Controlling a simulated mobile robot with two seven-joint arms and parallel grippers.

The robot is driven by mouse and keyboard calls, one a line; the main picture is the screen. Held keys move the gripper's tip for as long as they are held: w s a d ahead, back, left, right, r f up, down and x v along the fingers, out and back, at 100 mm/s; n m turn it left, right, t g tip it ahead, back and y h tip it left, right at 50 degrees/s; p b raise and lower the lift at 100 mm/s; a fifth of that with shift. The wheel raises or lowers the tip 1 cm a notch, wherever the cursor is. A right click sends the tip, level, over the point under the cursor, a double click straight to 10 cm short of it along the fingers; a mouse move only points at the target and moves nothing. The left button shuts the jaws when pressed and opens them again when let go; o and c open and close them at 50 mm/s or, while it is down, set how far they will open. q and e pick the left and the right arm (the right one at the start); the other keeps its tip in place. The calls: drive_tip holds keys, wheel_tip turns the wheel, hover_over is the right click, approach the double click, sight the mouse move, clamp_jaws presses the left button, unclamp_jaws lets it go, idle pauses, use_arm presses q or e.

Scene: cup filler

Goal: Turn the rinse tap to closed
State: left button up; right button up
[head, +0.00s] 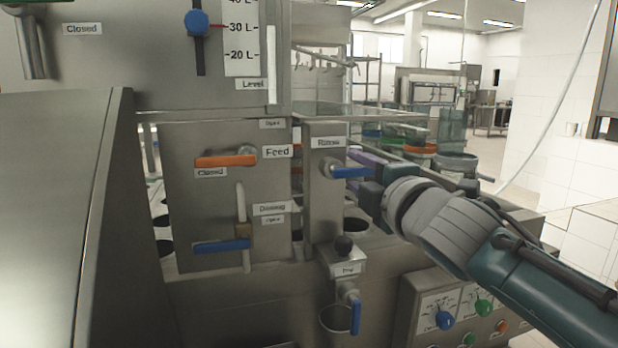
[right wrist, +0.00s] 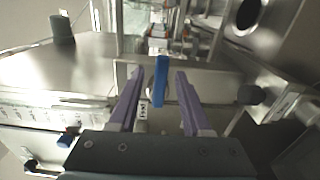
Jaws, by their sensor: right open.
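The rinse tap (head: 350,172) has a blue lever that lies level and points right, below the "Rinse" label (head: 328,142) on a narrow steel column. My right gripper (head: 362,176) comes in from the right and is at the lever's free end. In the right wrist view the blue lever (right wrist: 161,78) stands between the two purple fingers, which are open with a gap on both sides. The tap's pivot is hard to make out in that view. My left gripper is not in view.
The feed tap (head: 228,160) has an orange lever by a "Closed" label. The dosing tap (head: 222,246) has a blue lever. A control panel (head: 455,305) is below my right arm.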

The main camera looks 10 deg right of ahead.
drive_tip(key=s+p, duration=0.1)
drive_tip(key=s, duration=0.8)
drive_tip(key=shift+d, duration=0.15)
drive_tip(key=shift+s, duration=0.1)
